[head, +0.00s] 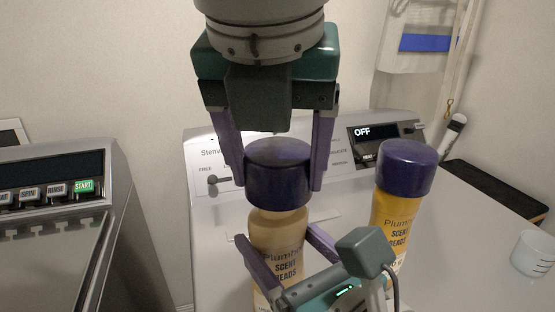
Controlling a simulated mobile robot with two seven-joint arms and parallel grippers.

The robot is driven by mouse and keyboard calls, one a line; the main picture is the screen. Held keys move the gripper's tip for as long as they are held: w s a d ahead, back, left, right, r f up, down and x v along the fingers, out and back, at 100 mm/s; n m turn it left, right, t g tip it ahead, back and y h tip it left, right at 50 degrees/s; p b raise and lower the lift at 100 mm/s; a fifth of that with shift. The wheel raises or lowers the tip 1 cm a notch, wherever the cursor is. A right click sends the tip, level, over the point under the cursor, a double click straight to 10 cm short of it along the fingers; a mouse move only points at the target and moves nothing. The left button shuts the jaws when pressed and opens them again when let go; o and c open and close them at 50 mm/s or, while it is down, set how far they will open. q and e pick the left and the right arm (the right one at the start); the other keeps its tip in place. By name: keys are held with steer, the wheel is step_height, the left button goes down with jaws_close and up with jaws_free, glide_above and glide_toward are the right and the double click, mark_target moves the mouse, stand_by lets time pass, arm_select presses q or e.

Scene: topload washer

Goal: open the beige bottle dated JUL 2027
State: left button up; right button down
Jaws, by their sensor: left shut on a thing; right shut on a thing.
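The beige bottle (277,260), labelled scent beads, stands upright in front of the washer's control panel. Its dark purple cap (279,170) is at its top. My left gripper (278,186) comes down from above and is shut on the cap, a finger on each side. My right gripper (277,234) is shut around the bottle's body below the cap. A beige neck shows just under the cap; I cannot tell whether the cap is loose. No date is readable, and the bottle's lower part is hidden by my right gripper.
A yellow bottle (391,222) with a purple cap stands close to the right on the washer (450,235). The panel display (375,140) reads OFF. A clear measuring cup (533,253) is at the far right. Another machine (60,190) with a START button stands at left.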

mark_target(277, 150)
arm_select(q)
steer(key=shift+r, duration=0.1)
steer(key=shift+r, duration=1.95)
arm_select(e)
jaws_free()
arm_select(q)
steer(key=shift+f, duration=0.1)
arm_select(e)
steer(key=v, duration=1.2)
